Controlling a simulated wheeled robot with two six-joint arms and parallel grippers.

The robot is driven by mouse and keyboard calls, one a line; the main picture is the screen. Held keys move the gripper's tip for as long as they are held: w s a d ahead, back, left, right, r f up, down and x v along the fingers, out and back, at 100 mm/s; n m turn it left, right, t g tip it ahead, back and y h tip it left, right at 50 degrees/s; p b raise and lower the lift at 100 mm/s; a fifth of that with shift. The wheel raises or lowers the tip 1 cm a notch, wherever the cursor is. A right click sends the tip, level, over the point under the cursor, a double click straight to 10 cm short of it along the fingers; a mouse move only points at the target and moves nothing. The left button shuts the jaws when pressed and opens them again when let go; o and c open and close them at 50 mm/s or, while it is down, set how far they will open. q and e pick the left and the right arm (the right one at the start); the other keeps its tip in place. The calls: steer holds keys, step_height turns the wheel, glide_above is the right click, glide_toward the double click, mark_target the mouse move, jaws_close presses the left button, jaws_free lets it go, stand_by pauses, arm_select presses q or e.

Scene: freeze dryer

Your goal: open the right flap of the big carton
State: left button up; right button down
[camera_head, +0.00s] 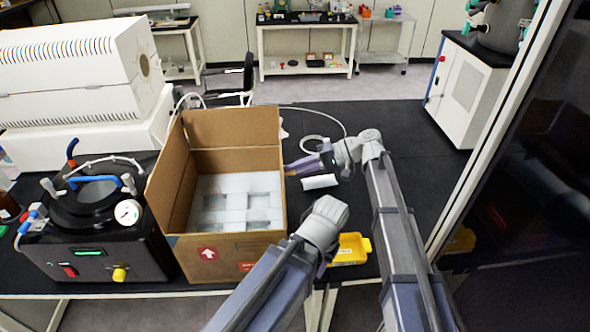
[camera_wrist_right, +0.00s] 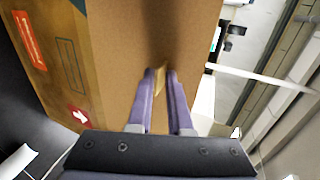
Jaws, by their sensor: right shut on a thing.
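The big carton (camera_head: 225,243) stands on the black bench with its top open. Its left flap (camera_head: 166,172) and back flap (camera_head: 235,127) stand up, and white foam packing (camera_head: 237,205) shows inside. My right gripper (camera_head: 297,166) is at the carton's right side near the back. In the right wrist view, the right gripper (camera_wrist_right: 161,75) has its fingers close together on a tan cardboard edge, which I take as the right flap, against the brown carton side (camera_wrist_right: 150,35). My left gripper is mostly hidden behind its grey wrist, near the carton's front right corner; its jaws cannot be made out.
A black device with a gauge (camera_head: 95,235) stands close on the carton's left. A white roll (camera_head: 319,182) and a yellow tray (camera_head: 352,249) lie right of the carton. A white machine (camera_head: 75,75) is behind left. A glass panel stands at the right; the back right bench is clear.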

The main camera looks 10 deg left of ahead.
steer(key=c, duration=1.2)
jaws_free()
steer(key=shift+s+d+f, duration=0.1)
steer(key=shift+s+f, duration=0.1)
steer(key=shift+f, duration=0.2)
steer(key=shift+o, duration=0.9)
steer(key=shift+w, duration=0.15)
steer(key=shift+r, duration=0.1)
steer(key=p+v, duration=0.3)
steer(key=v, duration=0.4)
steer(key=shift+d+r, duration=0.2)
steer(key=shift+d, duration=0.1)
